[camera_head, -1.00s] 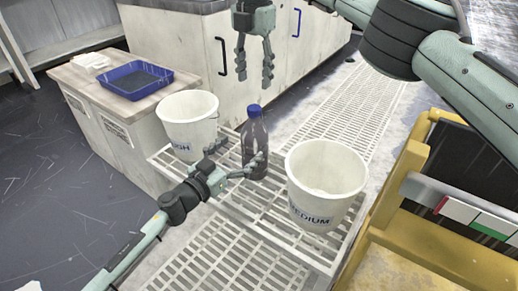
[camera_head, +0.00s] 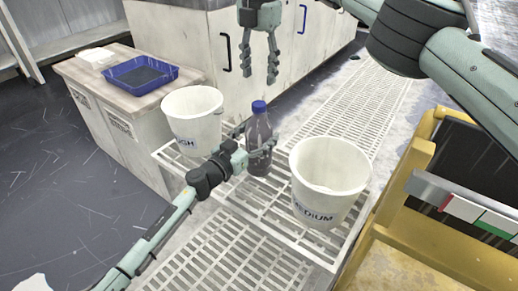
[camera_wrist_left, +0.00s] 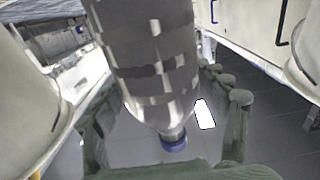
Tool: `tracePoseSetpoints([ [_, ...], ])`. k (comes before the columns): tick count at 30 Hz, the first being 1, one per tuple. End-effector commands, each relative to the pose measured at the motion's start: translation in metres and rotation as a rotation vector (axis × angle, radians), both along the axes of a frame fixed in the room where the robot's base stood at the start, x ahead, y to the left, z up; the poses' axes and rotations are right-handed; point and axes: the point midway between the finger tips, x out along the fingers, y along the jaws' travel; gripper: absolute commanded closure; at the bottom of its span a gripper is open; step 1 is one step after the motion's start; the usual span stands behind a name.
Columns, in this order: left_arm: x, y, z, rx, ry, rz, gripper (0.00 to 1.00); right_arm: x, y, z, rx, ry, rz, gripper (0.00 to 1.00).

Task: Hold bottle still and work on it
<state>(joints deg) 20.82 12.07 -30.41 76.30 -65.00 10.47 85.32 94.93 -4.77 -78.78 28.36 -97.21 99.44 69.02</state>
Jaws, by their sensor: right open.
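The dark, translucent bottle (camera_head: 259,146) with a blue cap (camera_head: 259,106) stands upright on the white slatted grating, between the two buckets. My left gripper (camera_head: 258,142) is low at the bottle, with one finger on each side of its body. In the left wrist view the bottle (camera_wrist_left: 155,65) fills the middle, cap toward the bottom, between the fingers of my left gripper (camera_wrist_left: 165,110). I cannot tell whether both fingers press on it. My right gripper (camera_head: 259,65) hangs open and empty above and behind the bottle, fingers pointing down.
A white bucket (camera_head: 192,112) stands left of the bottle and another, marked MEDIUM (camera_head: 327,176), stands right. A blue tray (camera_head: 141,75) lies on the cabinet (camera_head: 115,100) at the left. A yellow frame (camera_head: 395,195) is at the right. The grating's front (camera_head: 235,255) is clear.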

Motion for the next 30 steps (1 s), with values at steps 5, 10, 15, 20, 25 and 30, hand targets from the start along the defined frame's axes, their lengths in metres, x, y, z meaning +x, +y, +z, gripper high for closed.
tracePoseSetpoints([
  [5, -0.0002, 0.0001, -0.0002, 0.0, 0.0, 0.0, 0.54, 0.0, 0.0, 0.0, 0.0, 0.0, 0.0, 0.5],
  [10, -0.0002, 0.0003, -0.0002, 0.0, 0.0, 0.0, 0.75, 0.0, 0.0, 0.0, 0.0, 0.0, 0.0, 0.5],
  [15, -0.0002, 0.0003, -0.0002, 0.0, 0.0, 0.0, 0.26, 0.0, 0.0, 0.0, 0.0, 0.0, 0.0, 0.5],
  [20, -0.0002, 0.0003, -0.0002, 0.0, 0.0, 0.0, 0.1, 0.0, 0.0, 0.0, 0.0, 0.0, 0.0, 0.5],
  [25, -0.0002, 0.0003, -0.0002, 0.0, 0.0, 0.0, 0.1, 0.0, 0.0, 0.0, 0.0, 0.0, 0.0, 0.5],
  [30, -0.0025, 0.0024, -0.0003, 0.001, -0.001, 0.0, 0.1, 0.0, 0.0, 0.0, 0.0, 0.0, 0.0, 0.5],
])
